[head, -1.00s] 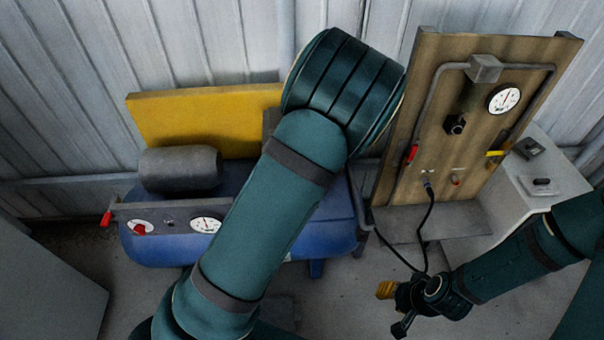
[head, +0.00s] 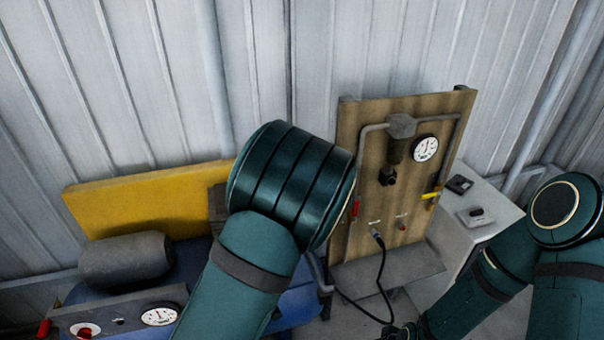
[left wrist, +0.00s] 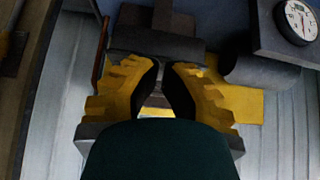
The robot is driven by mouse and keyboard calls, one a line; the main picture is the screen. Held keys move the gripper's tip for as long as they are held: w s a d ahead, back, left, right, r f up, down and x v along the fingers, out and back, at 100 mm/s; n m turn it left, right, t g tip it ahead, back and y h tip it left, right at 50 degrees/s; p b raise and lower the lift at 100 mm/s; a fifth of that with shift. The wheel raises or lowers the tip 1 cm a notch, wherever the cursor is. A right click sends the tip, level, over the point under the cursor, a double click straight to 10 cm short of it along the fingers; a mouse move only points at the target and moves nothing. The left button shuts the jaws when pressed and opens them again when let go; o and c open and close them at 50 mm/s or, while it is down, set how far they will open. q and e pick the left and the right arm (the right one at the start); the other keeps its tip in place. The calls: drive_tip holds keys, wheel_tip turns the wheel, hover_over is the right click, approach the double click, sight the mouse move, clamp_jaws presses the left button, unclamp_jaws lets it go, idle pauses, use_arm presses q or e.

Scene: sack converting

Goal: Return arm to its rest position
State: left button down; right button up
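My left arm fills the middle of the head view, its big teal joint in front of the wall and machine. The left gripper is not seen in the head view. In the left wrist view, my left gripper (left wrist: 163,80) shows two yellow fingers with dark inner pads, a gap between them and nothing seen held. My right arm comes in from the right of the head view. My right gripper (head: 402,331) is only a dark part at the bottom edge, its fingers cut off.
A blue tank (head: 203,258) with a grey cylinder (head: 126,259) and yellow panel (head: 150,201) stands left, partly behind my left arm. A wooden gauge board (head: 407,192) stands beside a pale cabinet (head: 478,234) at right. A black cable (head: 381,274) hangs from the board.

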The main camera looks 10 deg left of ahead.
use_arm(q)
drive_tip(key=s+d+f+m+g+h, duration=0.1)
drive_tip(key=s+d+f+g+h, duration=0.1)
drive_tip(key=s+d+f+h, duration=0.1)
drive_tip(key=s+d+f+m+g+h+b, duration=0.1)
drive_tip(key=s+d+f+m+g+h, duration=0.1)
drive_tip(key=s+d+f+h, duration=0.2)
drive_tip(key=shift+s+d+f+m+g, duration=0.35)
drive_tip(key=shift+s+d+f, duration=0.3)
drive_tip(key=shift+s+f, duration=1.85)
drive_tip(key=shift+s+a+r, duration=0.1)
drive_tip(key=shift+s+r, duration=0.5)
